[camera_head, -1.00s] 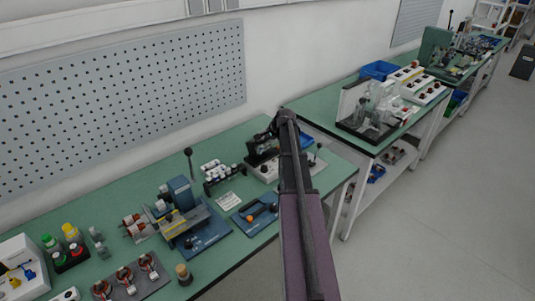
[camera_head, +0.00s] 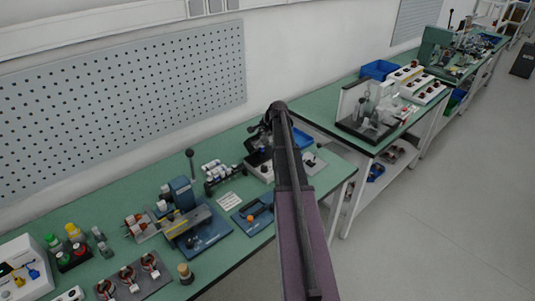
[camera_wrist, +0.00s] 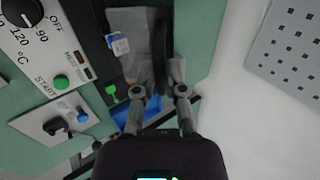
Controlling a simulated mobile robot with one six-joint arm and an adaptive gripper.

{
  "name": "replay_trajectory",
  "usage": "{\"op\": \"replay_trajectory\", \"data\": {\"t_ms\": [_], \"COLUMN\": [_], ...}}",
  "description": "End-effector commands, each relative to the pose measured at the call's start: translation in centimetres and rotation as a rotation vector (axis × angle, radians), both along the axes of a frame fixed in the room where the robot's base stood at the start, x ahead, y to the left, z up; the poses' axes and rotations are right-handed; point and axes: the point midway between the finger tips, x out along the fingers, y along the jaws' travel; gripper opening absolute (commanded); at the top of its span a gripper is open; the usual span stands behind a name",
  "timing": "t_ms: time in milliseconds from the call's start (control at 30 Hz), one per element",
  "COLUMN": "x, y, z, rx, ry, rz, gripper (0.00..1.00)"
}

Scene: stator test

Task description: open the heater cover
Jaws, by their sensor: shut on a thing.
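The heater unit shows in the wrist view as a pale control panel (camera_wrist: 48,45) with a black temperature dial and a green START button. Beside it are a grey metal plate (camera_wrist: 130,35) and a dark upright edge (camera_wrist: 162,35), which looks like the heater cover. My gripper (camera_wrist: 162,75) has its fingers closed around this dark part; the exact contact is hard to see. In the head view the heater (camera_head: 262,171) stands near the right end of the green bench, partly hidden by my arm. How far the cover is open cannot be told.
A blue bin (camera_head: 302,138) stands close behind my arm. A blue press-like device (camera_head: 190,215) and a rack of small cylinders (camera_head: 216,172) stand to the left. The perforated panel (camera_head: 120,105) hangs on the wall behind.

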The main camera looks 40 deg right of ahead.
Motion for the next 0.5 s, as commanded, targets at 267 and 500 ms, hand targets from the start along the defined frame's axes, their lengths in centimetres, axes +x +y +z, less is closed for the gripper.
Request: {"op": "replay_trajectory", "data": {"t_ms": [267, 500], "x": [1.7, 1.7], "y": [0.1, 0.1], "z": [0.4, 0.4], "rx": [0.000, 0.000], "ry": [-0.001, -0.001], "rz": [0.001, 0.000], "gripper": [0.00, 0.00]}}
